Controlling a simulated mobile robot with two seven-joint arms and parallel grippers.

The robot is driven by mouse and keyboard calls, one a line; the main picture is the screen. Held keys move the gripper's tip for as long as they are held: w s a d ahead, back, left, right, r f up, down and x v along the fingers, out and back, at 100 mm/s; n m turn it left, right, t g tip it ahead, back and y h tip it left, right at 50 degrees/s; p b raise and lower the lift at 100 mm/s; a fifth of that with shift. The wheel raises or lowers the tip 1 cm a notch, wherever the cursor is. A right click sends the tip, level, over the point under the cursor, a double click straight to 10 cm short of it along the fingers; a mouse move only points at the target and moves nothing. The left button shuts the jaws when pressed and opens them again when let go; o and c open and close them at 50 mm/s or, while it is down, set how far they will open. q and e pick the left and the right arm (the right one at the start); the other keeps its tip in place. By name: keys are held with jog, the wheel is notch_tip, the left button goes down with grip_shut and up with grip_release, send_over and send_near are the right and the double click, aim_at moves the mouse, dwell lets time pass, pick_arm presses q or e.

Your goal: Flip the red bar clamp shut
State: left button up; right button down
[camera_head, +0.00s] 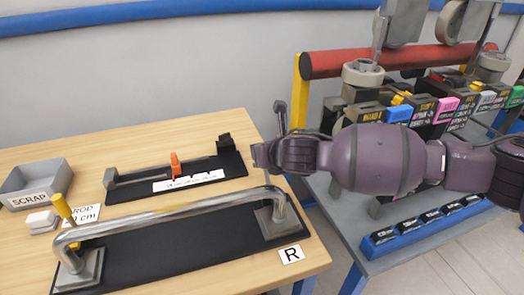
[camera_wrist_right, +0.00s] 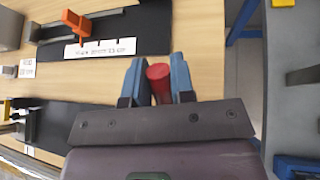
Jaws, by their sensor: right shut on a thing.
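A thick red bar (camera_head: 400,58) runs across the back of the grey bench at the right in the head view. Grey round-topped fittings (camera_head: 362,73) stand beside it, and grey levers rise above it. My right gripper (camera_head: 262,156) is over the right edge of the wooden table, in front of and left of the bar. In the right wrist view, my right gripper (camera_wrist_right: 158,82) is shut on a short red cylinder (camera_wrist_right: 158,78) seen end-on between its blue-grey fingers. Whether this cylinder belongs to the clamp cannot be told. The left gripper is not in view.
The wooden table (camera_head: 225,125) holds a grey SCRAP tray (camera_head: 38,180), a black gauge with an orange stop (camera_head: 175,165), and a large metal handle (camera_head: 170,212) on a black base. Labelled coloured blocks (camera_head: 398,112) and a blue rack (camera_head: 420,228) are on the bench.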

jog(key=shift+f, duration=0.1)
jog(key=c, duration=1)
grip_release()
jog(key=shift+s+d+r, duration=0.15)
jog(key=shift+s+r, duration=0.05)
jog(key=shift+r, duration=0.1)
jog(key=p+v, duration=0.2)
jog(key=v, duration=0.8)
jog(key=shift+s, duration=0.1)
